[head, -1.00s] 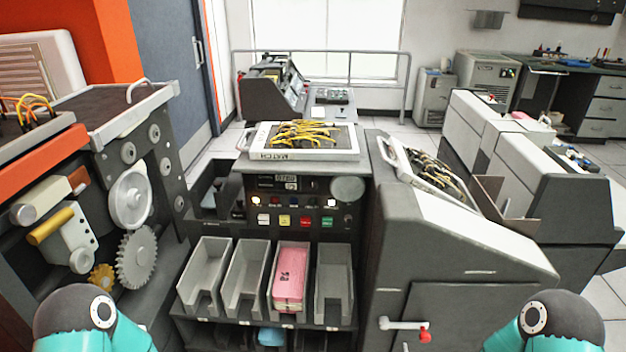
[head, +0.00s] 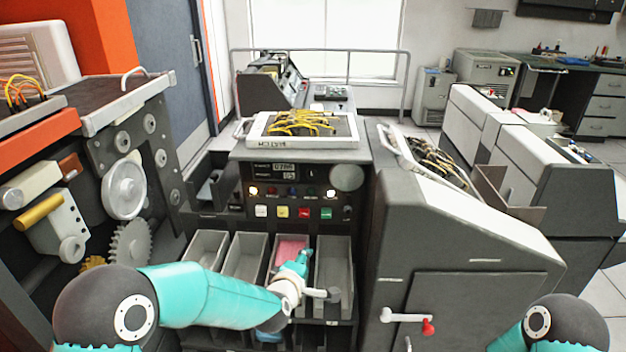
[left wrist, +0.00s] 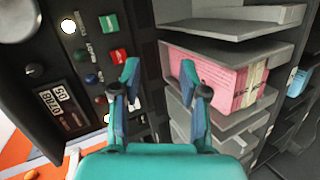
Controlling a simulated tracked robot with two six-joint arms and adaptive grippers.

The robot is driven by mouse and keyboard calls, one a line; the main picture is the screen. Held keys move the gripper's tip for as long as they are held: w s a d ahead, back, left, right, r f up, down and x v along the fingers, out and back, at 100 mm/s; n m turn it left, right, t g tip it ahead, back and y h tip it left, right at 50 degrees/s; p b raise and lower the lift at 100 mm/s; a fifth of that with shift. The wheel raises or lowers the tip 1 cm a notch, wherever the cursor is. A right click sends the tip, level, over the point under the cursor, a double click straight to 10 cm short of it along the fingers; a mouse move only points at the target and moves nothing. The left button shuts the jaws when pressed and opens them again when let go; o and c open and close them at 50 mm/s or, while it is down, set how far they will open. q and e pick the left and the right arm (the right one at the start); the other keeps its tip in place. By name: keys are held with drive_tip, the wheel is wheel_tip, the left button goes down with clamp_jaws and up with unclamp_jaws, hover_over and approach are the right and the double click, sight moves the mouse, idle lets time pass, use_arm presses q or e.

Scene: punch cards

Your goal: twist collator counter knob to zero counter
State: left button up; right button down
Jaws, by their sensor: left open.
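The collator's dark control panel (head: 265,208) faces me in the head view, with a lit counter display (head: 284,167) showing non-zero digits. Just right of the display is a small dark knob (head: 310,172) with a pale mark, too small to read its position. My left gripper (head: 303,257) is in front of and below the panel, over the card bins, touching no knob. In the left wrist view, its teal fingers (left wrist: 160,75) are spread with nothing between them. The display (left wrist: 55,97) shows sideways there, left of the fingers. My right gripper is out of view.
A pink card stack (head: 291,245) sits in one of the bins (head: 334,265) below the panel; it also shows in the left wrist view (left wrist: 215,85). Coloured buttons (head: 304,213) line the panel. A wired plugboard (head: 340,155) lies on top. A dark cabinet (head: 460,255) stands right.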

use_arm(q)
drive_tip(key=w+d+r+n+t+y, duration=0.1)
drive_tip(key=w+r+n+t, duration=0.3)
drive_tip(key=r, duration=0.5)
drive_tip(key=n+t+y+b, duration=0.1)
drive_tip(key=n+y, duration=0.1)
drive_tip(key=n, duration=0.2)
approach(312, 176)
drive_tip(key=w, duration=0.1)
drive_tip(key=w+p, duration=0.5)
drive_tip(key=w, duration=0.1)
drive_tip(key=shift+w+a, duration=0.1)
drive_tip(key=shift+w, duration=0.05)
drive_tip(key=shift+w+f+b, duration=0.2)
drive_tip(key=shift+w+b, duration=0.15)
drive_tip(key=shift+w, duration=0.05)
drive_tip(key=shift+w+r, duration=0.1)
drive_tip(key=shift+w, duration=0.85)
clamp_jaws()
